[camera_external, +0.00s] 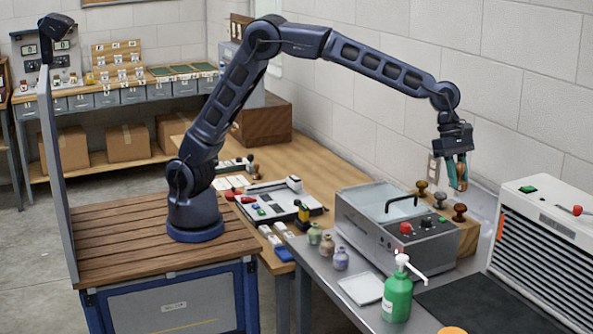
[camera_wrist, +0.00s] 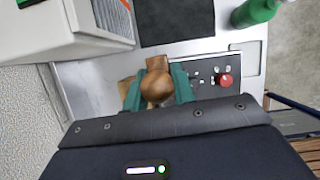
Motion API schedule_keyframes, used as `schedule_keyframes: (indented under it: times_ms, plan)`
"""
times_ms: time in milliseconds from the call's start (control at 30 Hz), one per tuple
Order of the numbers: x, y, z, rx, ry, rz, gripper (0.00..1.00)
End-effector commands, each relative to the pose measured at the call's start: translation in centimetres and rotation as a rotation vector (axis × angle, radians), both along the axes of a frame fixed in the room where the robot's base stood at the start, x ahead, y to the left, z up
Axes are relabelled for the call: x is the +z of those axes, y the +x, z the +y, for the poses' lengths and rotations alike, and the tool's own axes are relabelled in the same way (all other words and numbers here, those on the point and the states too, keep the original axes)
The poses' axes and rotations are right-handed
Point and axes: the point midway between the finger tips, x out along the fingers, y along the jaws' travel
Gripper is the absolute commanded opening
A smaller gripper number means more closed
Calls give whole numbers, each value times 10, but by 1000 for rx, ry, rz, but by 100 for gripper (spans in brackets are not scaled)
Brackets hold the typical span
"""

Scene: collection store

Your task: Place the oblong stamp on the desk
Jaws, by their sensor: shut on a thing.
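My gripper (camera_external: 458,183) has teal fingers and hangs high at the right, above the stamp stand and close to the wall. It is shut on a brown wooden stamp (camera_wrist: 157,86), whose rounded knob shows between the fingers in the wrist view. From these views I cannot tell the shape of its printing face. The wooden stand (camera_external: 467,238) below carries several knobbed stamps: a dark yellow one (camera_external: 421,188), a grey one (camera_external: 440,199) and a dark brown one (camera_external: 460,212). The wooden desk (camera_external: 330,172) runs along the wall behind the metal bench.
A grey machine (camera_external: 385,243) with a lid handle and red knob (camera_wrist: 226,80) stands beside the stand. A green pump bottle (camera_external: 397,297), black mat (camera_external: 480,305), white tray (camera_external: 361,288) and small jars share the metal bench. A white louvred unit (camera_external: 545,240) stands right. The desk's far part is clear.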

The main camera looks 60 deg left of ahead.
Motion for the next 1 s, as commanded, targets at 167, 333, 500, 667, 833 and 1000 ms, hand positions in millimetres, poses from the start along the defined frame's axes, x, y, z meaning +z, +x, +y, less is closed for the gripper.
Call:
schedule_keyframes:
  times_ms: [167, 333, 500, 667, 833, 1000]
  plan:
    - [0, 49, 62, 5, -1, 1, 3]
    - [-2, 88, 122, 2, -1, 1, 3]
    - [-2, 122, 187, -1, -1, 0, 3]
    - [-3, 148, 250, -4, -1, 2, 3]
    - [-4, 170, 321, -8, 0, 2, 3]
    - [-4, 185, 393, -14, -1, 2, 3]
